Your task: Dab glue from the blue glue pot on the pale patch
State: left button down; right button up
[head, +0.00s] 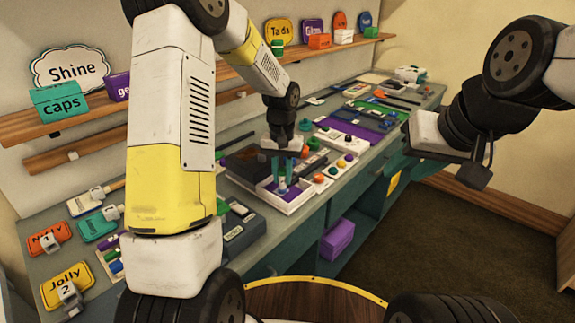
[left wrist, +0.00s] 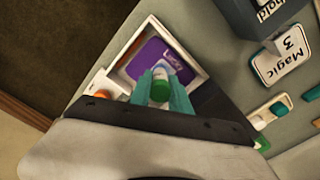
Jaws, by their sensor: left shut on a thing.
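My left gripper (head: 283,178) is shut on a small cylinder with a green end and a pale blue-white body; the cylinder shows between its teal fingers in the left wrist view (left wrist: 160,89). The fingers are over a white tray (head: 297,204) with a purple card (left wrist: 147,58) inside. A pale lettered patch on the card is partly covered by the held cylinder. I cannot tell whether the cylinder touches the card. I cannot make out a blue glue pot for certain. My right gripper (head: 474,176) is off to the right, clear of the counter; its fingers are not clear.
A white strip with orange, red and teal knobs (head: 334,171) lies right of the tray. A dark grey box (head: 243,232) is left of it. Signs and clamps crowd the counter's left end. A shelf (head: 60,124) runs along the wall. Floor space is open at right.

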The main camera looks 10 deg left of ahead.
pick_arm(q)
jog(key=shift+w+a, duration=0.1)
jog(key=shift+w+a, duration=0.25)
jog(key=shift+a, duration=0.15)
jog(key=shift+s+d, duration=0.1)
jog(key=shift+d, duration=0.05)
jog(key=shift+s+d+f, duration=0.15)
jog(key=shift+s+d, duration=0.1)
jog(key=shift+d, duration=0.05)
jog(key=shift+w+a, duration=0.15)
jog(key=shift+a, duration=0.1)
dwell(0.5)
jog(key=shift+r, duration=3.6)
jog(key=shift+f, duration=0.1)
